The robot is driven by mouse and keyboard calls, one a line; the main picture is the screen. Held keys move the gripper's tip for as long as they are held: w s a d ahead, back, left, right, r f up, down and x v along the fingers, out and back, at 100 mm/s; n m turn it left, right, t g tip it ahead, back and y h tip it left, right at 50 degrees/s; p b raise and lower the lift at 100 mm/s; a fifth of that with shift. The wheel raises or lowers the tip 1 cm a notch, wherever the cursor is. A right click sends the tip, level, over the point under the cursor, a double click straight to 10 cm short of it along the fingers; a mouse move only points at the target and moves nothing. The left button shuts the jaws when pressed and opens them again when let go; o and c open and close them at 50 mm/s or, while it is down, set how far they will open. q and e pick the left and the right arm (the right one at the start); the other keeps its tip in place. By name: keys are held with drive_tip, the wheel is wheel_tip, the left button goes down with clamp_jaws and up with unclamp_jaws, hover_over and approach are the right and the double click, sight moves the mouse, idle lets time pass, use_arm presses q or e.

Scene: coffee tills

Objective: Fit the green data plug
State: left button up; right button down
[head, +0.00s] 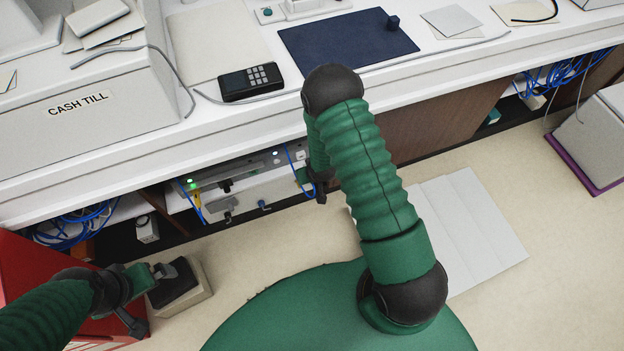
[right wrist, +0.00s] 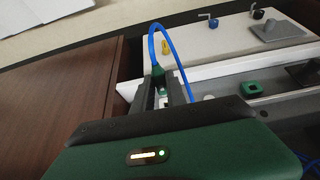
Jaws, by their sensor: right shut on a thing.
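In the right wrist view my right gripper (right wrist: 162,92) is shut on the green data plug (right wrist: 157,74). A blue cable (right wrist: 166,43) loops up from the plug. A green-framed piece with a dark opening (right wrist: 251,88), apparently a socket, sits on the grey unit to the right, apart from the plug. In the head view my right gripper (head: 319,194) is at the right end of the lit unit (head: 240,172) under the counter; my arm partly hides it. My left gripper (head: 150,294) is open at the lower left, beside a dark-topped box (head: 174,284).
The counter (head: 275,108) overhangs the unit, with a keypad (head: 250,82) on top. A brown panel (right wrist: 62,98) stands left of the gripper. Blue cables (head: 75,226) bunch at left. The floor (head: 245,248) is partly clear.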

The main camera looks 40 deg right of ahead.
sight(305, 165)
drive_tip(key=shift+w+d+f, duration=0.1)
drive_tip(key=shift+w+d, duration=0.1)
drive_tip(key=shift+w, duration=0.3)
drive_tip(key=shift+w+d, duration=0.15)
drive_tip(key=shift+w, duration=0.35)
drive_tip(key=shift+a+r, duration=0.1)
drive_tip(key=shift+r, duration=0.1)
drive_tip(key=shift+p, duration=0.3)
drive_tip(key=shift+w, duration=0.1)
drive_tip(key=shift+w+d+f+b, duration=0.1)
drive_tip(key=shift+w+d+b, duration=0.2)
drive_tip(key=shift+w, duration=0.55)
drive_tip(key=shift+w, duration=0.25)
